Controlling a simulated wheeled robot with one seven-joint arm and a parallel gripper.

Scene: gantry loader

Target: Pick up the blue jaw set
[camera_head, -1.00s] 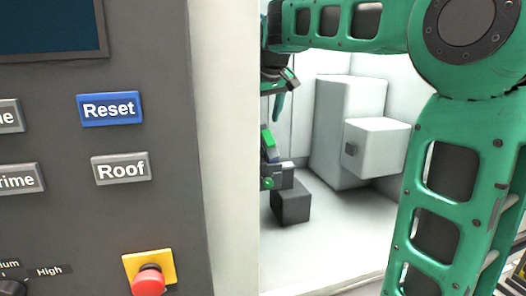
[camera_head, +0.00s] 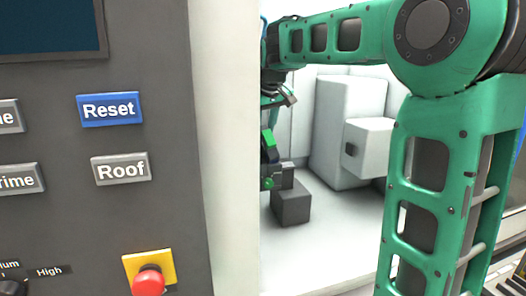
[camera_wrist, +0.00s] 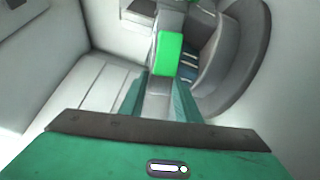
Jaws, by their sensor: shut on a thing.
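In the wrist view, the two teal fingers of my gripper (camera_wrist: 160,84) reach forward and are shut on a grey part with a bright green block (camera_wrist: 169,53) on it. Small dark blue strips (camera_wrist: 188,72) show just right of the green block; I cannot tell whether they belong to the blue jaw set. In the head view, the green block (camera_head: 268,138) shows at the panel's edge, below my wrist. The control cabinet hides most of my gripper there. No clearly blue jaw set shows in either view.
A grey control cabinet (camera_head: 160,215) with a blue Reset button (camera_head: 110,109) and a red stop button (camera_head: 149,281) fills the left. Inside the white enclosure are a dark grey block (camera_head: 291,207) and a pale stepped housing (camera_head: 345,115). A curved grey wall (camera_wrist: 235,60) is close on the right.

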